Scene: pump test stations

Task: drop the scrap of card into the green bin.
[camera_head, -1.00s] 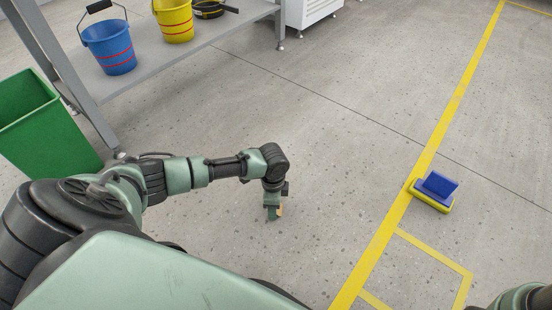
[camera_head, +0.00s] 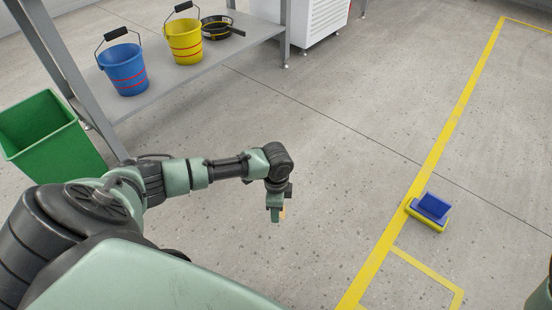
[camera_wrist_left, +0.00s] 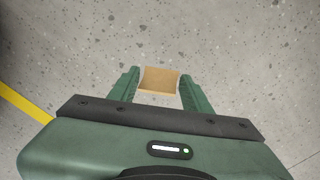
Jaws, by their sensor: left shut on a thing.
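The scrap of card (camera_wrist_left: 160,80) is a small tan square. In the left wrist view it sits between the two fingers of my left gripper (camera_wrist_left: 160,92), which is shut on it. In the head view my left gripper (camera_head: 277,213) points down over bare floor, with a small tan edge of the card (camera_head: 283,214) showing beside a finger. The green bin (camera_head: 50,135) stands at the left edge of the head view, open at the top, well to the left of the gripper. The bin's inside bottom is hidden. My right gripper is out of view.
A grey shelf (camera_head: 190,75) behind the bin holds a blue bucket (camera_head: 124,70), a yellow bucket (camera_head: 185,42) and a black pan-like item (camera_head: 218,28). A blue and yellow block (camera_head: 430,210) lies by the yellow floor line (camera_head: 425,165). The floor between is clear.

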